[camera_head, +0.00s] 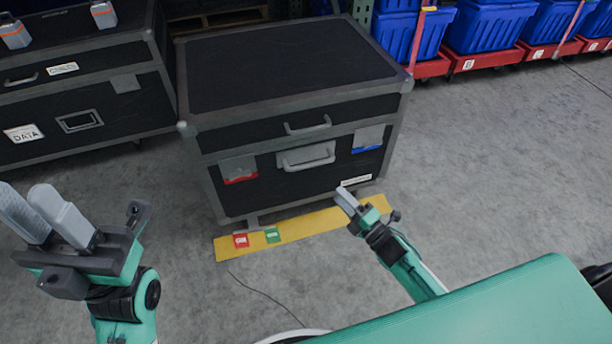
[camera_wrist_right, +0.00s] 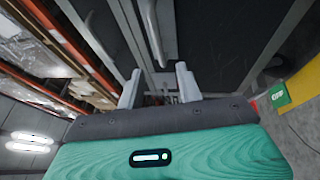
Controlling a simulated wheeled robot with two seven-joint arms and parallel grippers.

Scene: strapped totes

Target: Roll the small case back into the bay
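The small case (camera_head: 295,105), black with grey metal edges, stands upright on the floor in the middle of the head view. Its front has an upper handle (camera_head: 308,126), a lower handle (camera_head: 306,157) and red and blue marked latch plates. My right gripper (camera_head: 345,196) is by the lower right of its front; I cannot tell if it touches. In the right wrist view its fingers (camera_wrist_right: 158,88) are apart, with no object clearly between them. My left gripper (camera_head: 28,200) is open and empty, left of the case. No bay outline is clearly visible.
A yellow floor strip (camera_head: 325,220) with a red tag (camera_head: 241,240) and green tag (camera_head: 272,235) runs along the case's front. A larger black case (camera_head: 100,105) stands close on the left. Blue totes (camera_head: 488,25) on red dollies line the back right. Floor on the right is clear.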

